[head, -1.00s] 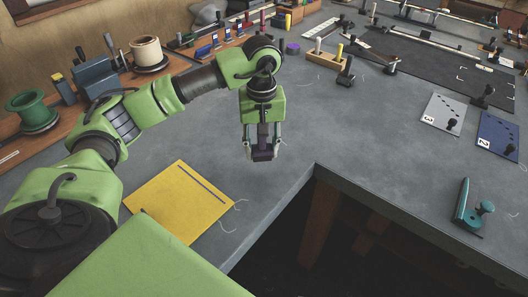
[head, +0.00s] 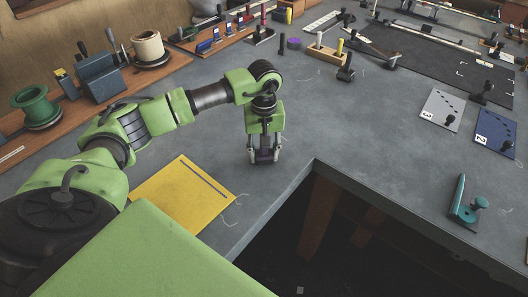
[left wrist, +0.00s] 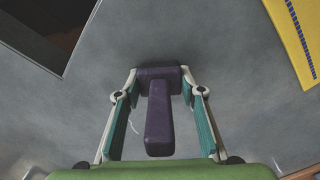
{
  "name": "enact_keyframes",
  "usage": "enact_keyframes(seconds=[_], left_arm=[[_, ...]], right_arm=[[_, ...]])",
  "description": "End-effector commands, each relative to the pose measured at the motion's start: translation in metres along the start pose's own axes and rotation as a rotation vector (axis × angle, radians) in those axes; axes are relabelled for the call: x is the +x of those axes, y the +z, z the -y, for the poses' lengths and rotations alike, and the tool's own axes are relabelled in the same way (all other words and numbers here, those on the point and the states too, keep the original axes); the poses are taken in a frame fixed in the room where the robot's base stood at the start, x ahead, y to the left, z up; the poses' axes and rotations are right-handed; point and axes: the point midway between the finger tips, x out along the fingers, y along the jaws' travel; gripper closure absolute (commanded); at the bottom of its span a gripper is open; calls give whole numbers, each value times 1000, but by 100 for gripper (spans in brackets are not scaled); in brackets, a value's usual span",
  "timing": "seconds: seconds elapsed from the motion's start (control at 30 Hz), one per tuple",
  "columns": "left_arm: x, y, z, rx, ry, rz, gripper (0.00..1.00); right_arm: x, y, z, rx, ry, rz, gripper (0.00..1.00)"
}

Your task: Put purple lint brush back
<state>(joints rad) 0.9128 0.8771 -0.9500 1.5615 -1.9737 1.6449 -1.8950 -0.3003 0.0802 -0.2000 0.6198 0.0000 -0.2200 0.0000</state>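The purple lint brush (left wrist: 158,105) is between the fingers of my left gripper (left wrist: 159,84) in the left wrist view. Its handle points toward the camera and its wider head (left wrist: 160,73) is at the fingertips. My left gripper (head: 264,158) is shut on the head, over the grey bench near its inner corner in the head view. The brush (head: 263,156) shows there as a small dark purple shape, partly hidden by the fingers. Whether it touches the bench is hard to tell. My right gripper is not in view.
A yellow sheet (head: 180,200) lies left of the gripper. Behind stand a wooden block with pegs (head: 325,54), a flat purple round thing (head: 294,43) and a tool rack (head: 212,40). A teal tool (head: 466,203) is at right.

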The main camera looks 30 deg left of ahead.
Motion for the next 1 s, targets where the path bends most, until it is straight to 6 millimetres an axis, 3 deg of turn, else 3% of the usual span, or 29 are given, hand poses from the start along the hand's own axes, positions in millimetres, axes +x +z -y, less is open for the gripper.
enact_keyframes(seconds=[0.03, 0.07, 0.53, 1.0], left_arm=[[0, 0, 0, 0, 0, 0, 53], [0, 0, 0, 0, 0, 0, 47], [-7, -1, 0, 0, 2, -1, 47], [-100, -1, -1, -1, 4, -3, 47]], right_arm=[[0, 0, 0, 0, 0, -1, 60], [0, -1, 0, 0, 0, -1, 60], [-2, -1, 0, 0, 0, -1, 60], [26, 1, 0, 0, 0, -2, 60]])
